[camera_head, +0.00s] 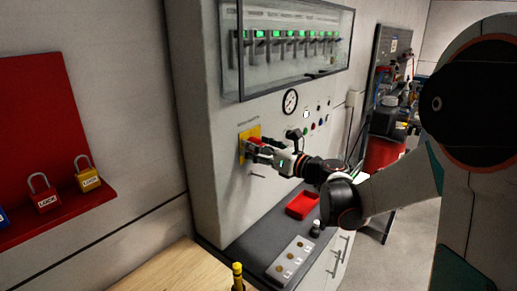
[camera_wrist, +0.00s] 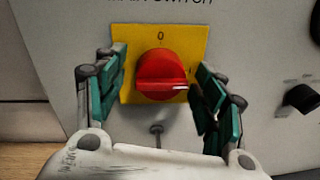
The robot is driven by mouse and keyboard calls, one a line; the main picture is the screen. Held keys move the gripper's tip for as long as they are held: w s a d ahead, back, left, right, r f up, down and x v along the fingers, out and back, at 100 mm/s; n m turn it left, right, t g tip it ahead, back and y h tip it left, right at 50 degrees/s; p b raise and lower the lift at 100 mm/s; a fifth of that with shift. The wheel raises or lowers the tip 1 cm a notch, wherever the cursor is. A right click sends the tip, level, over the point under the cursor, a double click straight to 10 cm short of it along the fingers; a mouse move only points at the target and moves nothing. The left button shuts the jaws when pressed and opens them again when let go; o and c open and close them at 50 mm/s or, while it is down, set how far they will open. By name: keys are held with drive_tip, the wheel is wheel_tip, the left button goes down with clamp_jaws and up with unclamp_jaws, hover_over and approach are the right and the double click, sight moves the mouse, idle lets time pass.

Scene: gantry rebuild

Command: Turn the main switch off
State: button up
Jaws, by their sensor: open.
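The main switch is a red rotary knob (camera_wrist: 160,74) on a square yellow plate (camera_wrist: 194,38), under lettering that is partly cut off. A 0 is printed above the knob. The knob's white mark points right, away from the 0. My gripper (camera_wrist: 159,84) is open, with its green-padded fingers on the left and right sides of the knob. I cannot tell whether either finger touches it. In the head view my gripper (camera_head: 262,149) reaches the yellow plate (camera_head: 243,134) from the right and hides much of the knob.
A keyhole-like fitting (camera_wrist: 156,130) sits below the plate, and a black knob (camera_wrist: 300,98) to the right. A glass-covered breaker row (camera_head: 290,60) is above. A red shelf (camera_head: 70,215) holds padlocks at left. A red box (camera_head: 302,205) lies on the dark counter below.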

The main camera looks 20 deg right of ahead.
drive_tip(key=c, duration=1.1)
drive_tip(key=shift+o, duration=0.2)
drive_tip(key=shift+n, duration=0.3)
drive_tip(key=n, duration=0.4)
drive_tip(key=shift+f+b, duration=0.1)
drive_tip(key=shift+b, duration=0.2)
drive_tip(key=n, duration=0.5)
drive_tip(key=shift+y, duration=0.3)
drive_tip(key=n, duration=0.5)
drive_tip(key=shift+f+y+b, duration=0.1)
drive_tip(key=shift+y+b, duration=0.2)
drive_tip(key=shift+b, duration=0.05)
drive_tip(key=shift+n, duration=2.1)
